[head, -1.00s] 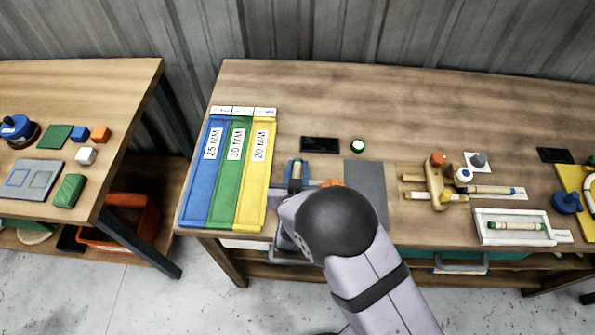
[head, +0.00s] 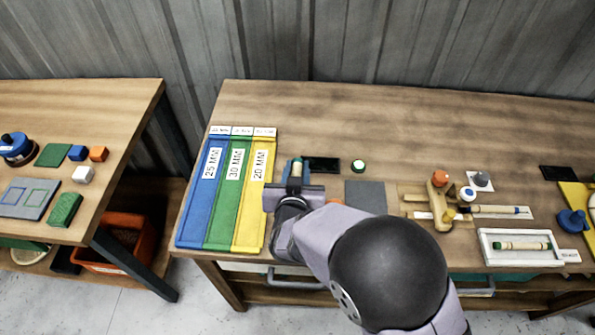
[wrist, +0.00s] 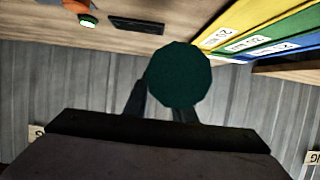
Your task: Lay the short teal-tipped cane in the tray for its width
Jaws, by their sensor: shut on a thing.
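My gripper (head: 297,172) is shut on the short teal-tipped cane (head: 296,168). In the head view it is just right of the yellow tray. In the wrist view the cane's dark teal round end (wrist: 180,74) faces the camera between the fingers (wrist: 162,108), and the rest of its length is hidden behind that end. Three long trays lie side by side: blue marked 25 MM (head: 197,215), green marked 30 MM (head: 224,215) and yellow marked 20 MM (head: 249,222). Their visible channels look empty. The cane appears held above the table, apart from the trays.
A dark flat display (head: 322,164) and a green-topped button (head: 358,166) lie behind and right of my gripper. A grey mat (head: 365,196), a wooden jig (head: 438,205) and a white tray (head: 487,257) holding another cane are to the right. A gap separates the left table (head: 110,100).

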